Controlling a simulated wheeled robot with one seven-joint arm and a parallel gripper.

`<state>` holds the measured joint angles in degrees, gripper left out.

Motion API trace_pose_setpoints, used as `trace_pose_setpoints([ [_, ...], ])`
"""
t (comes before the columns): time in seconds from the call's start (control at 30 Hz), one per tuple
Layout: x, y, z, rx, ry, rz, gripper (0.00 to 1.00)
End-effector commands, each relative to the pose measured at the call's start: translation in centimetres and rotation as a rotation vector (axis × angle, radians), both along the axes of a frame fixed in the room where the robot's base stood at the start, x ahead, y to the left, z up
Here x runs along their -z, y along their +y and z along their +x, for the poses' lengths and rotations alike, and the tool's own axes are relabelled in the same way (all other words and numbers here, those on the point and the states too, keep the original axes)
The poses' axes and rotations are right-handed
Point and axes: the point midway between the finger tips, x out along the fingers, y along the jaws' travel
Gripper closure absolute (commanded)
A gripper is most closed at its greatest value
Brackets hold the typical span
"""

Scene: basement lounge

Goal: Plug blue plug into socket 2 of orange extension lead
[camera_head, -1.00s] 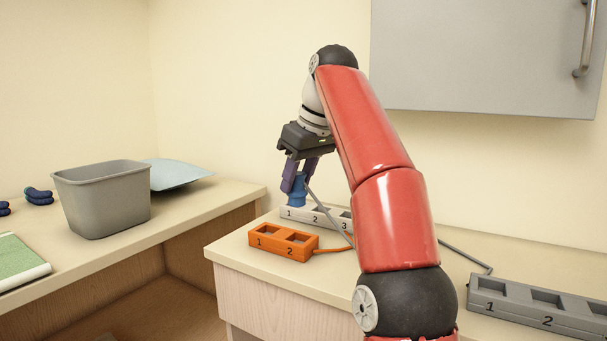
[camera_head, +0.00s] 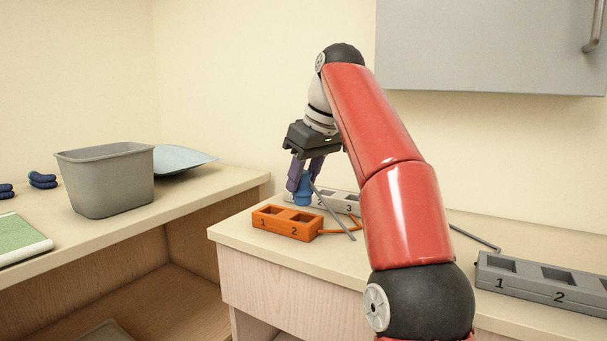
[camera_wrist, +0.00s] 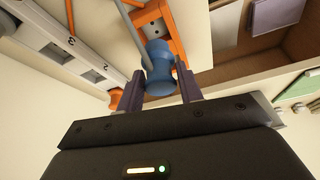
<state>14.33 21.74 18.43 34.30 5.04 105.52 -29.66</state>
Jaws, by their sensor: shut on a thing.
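The blue plug (camera_head: 303,190) is between the purple fingers of my gripper (camera_head: 305,176), which is shut on it. The plug also shows in the wrist view (camera_wrist: 160,72), with a grey cable running from it. The orange extension lead (camera_head: 286,223) lies on the counter, its sockets marked 1 and 2 facing up and empty. In the head view the plug is just behind and above the orange lead, near its socket 2 side. In the wrist view the orange lead (camera_wrist: 172,38) is just beyond the plug. The exact gap is unclear.
A white extension lead (camera_head: 345,203) lies behind, partly hidden by the plug. A larger grey extension lead (camera_head: 540,289) lies at the right. A grey bin (camera_head: 105,180) stands on the left counter. A grey cabinet (camera_head: 490,45) hangs above right.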

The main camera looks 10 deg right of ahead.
Motion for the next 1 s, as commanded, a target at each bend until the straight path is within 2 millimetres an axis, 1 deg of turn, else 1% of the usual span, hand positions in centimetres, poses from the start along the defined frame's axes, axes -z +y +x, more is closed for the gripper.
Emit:
trace_pose_setpoints([
  [0.03, 0.7, 0.0, 0.0, 0.000, 0.000, 0.000, 0.88],
  [0.1, 1.2, 0.0, 0.0, 0.000, 0.000, 0.000, 0.88],
  [0.5, 3.7, 0.0, 0.0, 0.000, 0.000, 0.000, 0.88],
  [0.73, 4.4, 0.0, 0.0, 0.000, -0.001, 0.001, 0.88],
  [1.0, 4.5, 0.0, 0.0, -0.001, -0.001, 0.000, 0.88],
])
